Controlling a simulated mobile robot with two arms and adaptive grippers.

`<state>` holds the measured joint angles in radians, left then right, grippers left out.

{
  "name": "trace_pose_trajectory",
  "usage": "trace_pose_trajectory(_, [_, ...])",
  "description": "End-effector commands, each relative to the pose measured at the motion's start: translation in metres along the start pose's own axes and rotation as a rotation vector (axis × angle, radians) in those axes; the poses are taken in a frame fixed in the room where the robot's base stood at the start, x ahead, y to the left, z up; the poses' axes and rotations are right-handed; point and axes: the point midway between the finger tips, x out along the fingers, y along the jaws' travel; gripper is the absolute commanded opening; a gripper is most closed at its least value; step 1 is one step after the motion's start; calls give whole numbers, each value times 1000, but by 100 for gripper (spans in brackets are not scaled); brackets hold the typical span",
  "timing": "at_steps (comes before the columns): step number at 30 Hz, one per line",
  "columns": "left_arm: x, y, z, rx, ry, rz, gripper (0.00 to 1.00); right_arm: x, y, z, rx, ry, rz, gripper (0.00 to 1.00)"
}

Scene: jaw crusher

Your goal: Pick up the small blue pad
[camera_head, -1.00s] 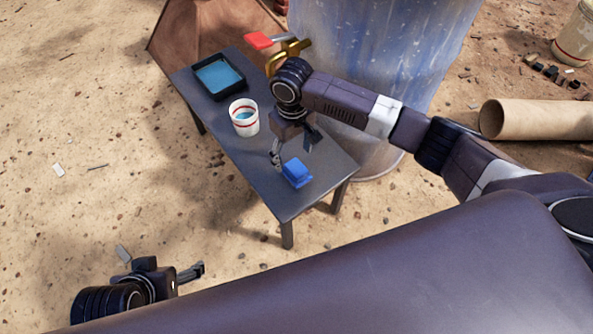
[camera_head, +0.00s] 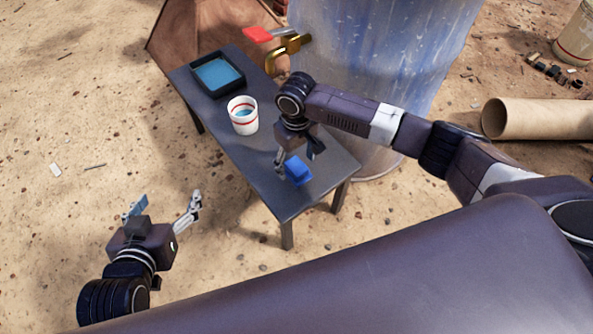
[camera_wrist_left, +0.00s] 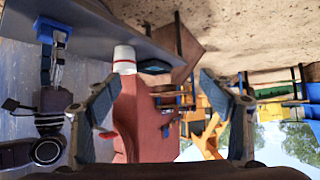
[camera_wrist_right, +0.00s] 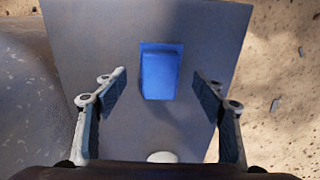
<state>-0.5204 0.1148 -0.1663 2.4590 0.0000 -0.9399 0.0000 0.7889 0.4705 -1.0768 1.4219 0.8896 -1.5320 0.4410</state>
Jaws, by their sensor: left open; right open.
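The small blue pad (camera_head: 298,170) lies on the near end of the dark table (camera_head: 262,176). In the right wrist view the pad (camera_wrist_right: 160,72) lies ahead, between the lines of the two fingers and beyond their tips. My right gripper (camera_head: 298,157) is open and empty just above and beside the pad in the head view; it also shows in the right wrist view (camera_wrist_right: 160,82). My left gripper (camera_head: 166,203) is open and empty, off the table at the lower left, over the sand; its fingers also show in the left wrist view (camera_wrist_left: 160,85).
A white cup (camera_head: 243,115) with red bands and a black tray (camera_head: 217,74) with blue liquid stand farther back on the table. A large blue-grey barrel (camera_head: 385,50) with a brass tap (camera_head: 288,52) and red handle stands behind. A cardboard tube (camera_head: 535,119) lies right.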

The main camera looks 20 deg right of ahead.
Motion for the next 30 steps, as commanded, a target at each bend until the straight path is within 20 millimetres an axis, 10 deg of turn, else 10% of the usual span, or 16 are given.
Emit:
trace_pose_trajectory(9, [2,7,-53,1,228,14,75,22,0,1,-1,0,0,64])
trace_pose_trajectory(19, [1,7,-60,1,254,15,75,24,0,1,-1,0,1,64])
trace_pose_trajectory(30, [1,7,-60,1,254,15,75,23,0,1,-1,0,1,23])
